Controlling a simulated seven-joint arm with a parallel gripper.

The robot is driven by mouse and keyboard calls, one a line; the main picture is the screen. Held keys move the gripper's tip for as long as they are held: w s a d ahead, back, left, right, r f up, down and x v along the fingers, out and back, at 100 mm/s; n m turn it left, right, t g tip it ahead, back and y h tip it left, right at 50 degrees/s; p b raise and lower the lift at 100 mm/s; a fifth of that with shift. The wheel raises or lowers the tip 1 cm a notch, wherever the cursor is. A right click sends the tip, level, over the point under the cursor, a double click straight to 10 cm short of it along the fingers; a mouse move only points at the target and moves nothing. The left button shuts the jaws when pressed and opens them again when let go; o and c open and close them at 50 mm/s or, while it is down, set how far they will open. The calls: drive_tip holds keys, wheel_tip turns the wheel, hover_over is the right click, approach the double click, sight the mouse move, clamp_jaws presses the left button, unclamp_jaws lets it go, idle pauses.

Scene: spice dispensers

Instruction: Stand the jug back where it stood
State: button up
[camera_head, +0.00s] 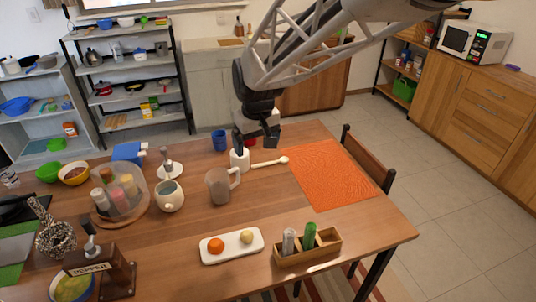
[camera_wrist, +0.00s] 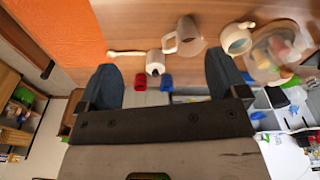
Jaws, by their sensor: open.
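The grey-brown jug (camera_head: 218,187) stands upright on the wooden table, its handle to the right. It also shows in the wrist view (camera_wrist: 183,42). My gripper (camera_head: 256,144) is open and empty, above the table behind and to the right of the jug. In the wrist view the open fingers (camera_wrist: 162,66) are wide apart with nothing held between them. A small white container (camera_head: 239,160) stands just behind the jug, close below my gripper's left finger; it also shows in the wrist view (camera_wrist: 155,62). I cannot tell whether the finger touches it.
A blue cup (camera_head: 220,141) and a partly hidden red cup (camera_wrist: 140,82) stand behind. A white spoon (camera_head: 270,162) lies right of the container. A cream pot (camera_head: 170,197) and a spice carousel (camera_head: 107,212) are left, a white tray (camera_head: 222,252) in front. An orange mat (camera_head: 330,175) lies right.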

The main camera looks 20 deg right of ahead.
drive_tip(key=s+d+r+m+t, duration=0.1)
drive_tip(key=s+d+r+m, duration=0.1)
drive_tip(key=s, duration=2.1)
drive_tip(key=shift+d+r, duration=0.15)
drive_tip(key=shift+r, duration=0.05)
